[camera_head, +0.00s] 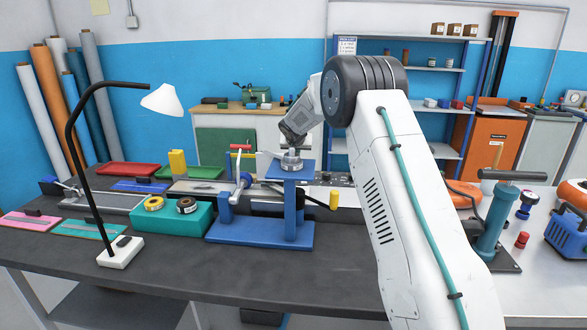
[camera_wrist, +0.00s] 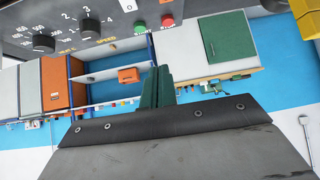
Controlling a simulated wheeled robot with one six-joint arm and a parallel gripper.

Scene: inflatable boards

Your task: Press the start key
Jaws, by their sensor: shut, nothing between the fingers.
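The control panel fills the top of the wrist view, with a round green key (camera_wrist: 140,27) and a round red key (camera_wrist: 168,20) side by side. I cannot read which one is labelled start. My gripper (camera_wrist: 157,76) shows as dark green fingers, shut and empty, pointing up toward the panel. The fingertips appear below the two keys in the picture, apart from them; the exact gap is hard to tell. In the head view my wrist is above the blue stand, and the fingers and keys cannot be made out there.
In the head view, a blue stand (camera_head: 291,205) rises near my wrist, with a teal block (camera_head: 172,219) and desk lamp (camera_head: 120,250) to the left. The front of the dark table (camera_head: 230,275) is clear.

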